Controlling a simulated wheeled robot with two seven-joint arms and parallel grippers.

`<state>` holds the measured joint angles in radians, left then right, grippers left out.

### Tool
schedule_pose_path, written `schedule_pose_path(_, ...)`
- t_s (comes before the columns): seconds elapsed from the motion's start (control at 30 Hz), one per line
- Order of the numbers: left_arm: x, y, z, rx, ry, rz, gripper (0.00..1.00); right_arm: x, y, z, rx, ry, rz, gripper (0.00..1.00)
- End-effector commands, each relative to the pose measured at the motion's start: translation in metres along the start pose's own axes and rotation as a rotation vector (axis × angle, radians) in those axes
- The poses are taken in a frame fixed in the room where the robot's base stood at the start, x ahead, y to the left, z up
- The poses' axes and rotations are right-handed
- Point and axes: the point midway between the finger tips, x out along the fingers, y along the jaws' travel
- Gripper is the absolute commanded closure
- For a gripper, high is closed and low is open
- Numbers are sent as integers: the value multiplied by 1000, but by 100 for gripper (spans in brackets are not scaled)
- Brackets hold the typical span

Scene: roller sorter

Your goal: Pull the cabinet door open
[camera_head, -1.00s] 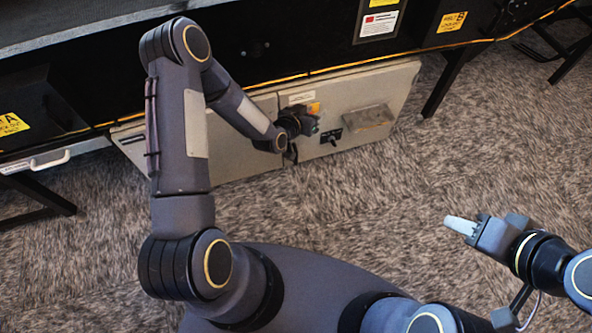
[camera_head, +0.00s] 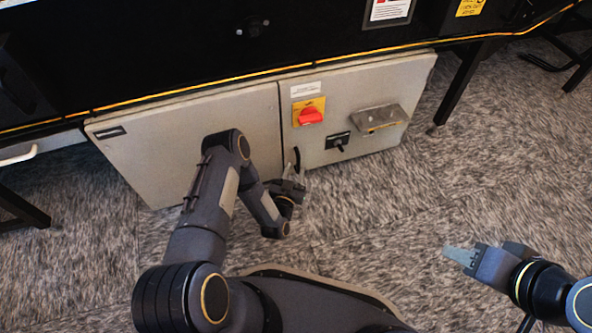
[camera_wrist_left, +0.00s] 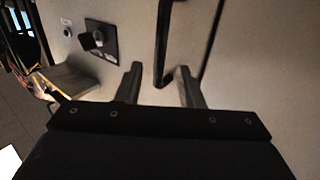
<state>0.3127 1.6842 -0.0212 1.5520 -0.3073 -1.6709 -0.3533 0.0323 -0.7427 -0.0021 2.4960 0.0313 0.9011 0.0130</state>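The grey cabinet (camera_head: 200,130) stands low under the black machine. Its right door (camera_head: 355,90) carries a red switch (camera_head: 310,115) on a yellow plate and appears shut, with a dark seam beside the left door. A black upright handle (camera_head: 297,158) sits near that seam; it also shows in the left wrist view (camera_wrist_left: 162,45). My left gripper (camera_head: 300,183) is just in front of the handle's lower end. In the wrist view its fingers (camera_wrist_left: 158,85) are apart, with the handle's end between them and no clear contact. My right gripper (camera_head: 447,252) is over the floor, away from the cabinet.
A black latch (camera_head: 338,142) and a grey protruding box (camera_head: 380,117) are on the right door. Black machine legs (camera_head: 462,80) stand to the right of the cabinet. The carpet (camera_head: 370,210) in front is clear.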

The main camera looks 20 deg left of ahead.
Motion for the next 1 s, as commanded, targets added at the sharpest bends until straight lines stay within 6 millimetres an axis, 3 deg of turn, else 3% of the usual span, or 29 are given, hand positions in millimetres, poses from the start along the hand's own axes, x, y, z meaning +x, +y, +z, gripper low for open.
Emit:
schedule_pose_path(0.2, 20, 0, 1, -1, 1, -1, 66, 8, 4, 4, 0, 0, 0, 60)
schedule_pose_path(0.47, 22, 0, 0, -1, 0, -1, 66, 7, 3, 4, 0, 0, 0, 60)
schedule_pose_path(0.73, 22, 0, 0, -1, -1, 0, 98, 7, 3, 4, 0, 0, 0, 60)
schedule_pose_path(1.0, 22, 0, 0, -1, -1, 0, 100, 7, 3, 4, 0, 0, 0, 60)
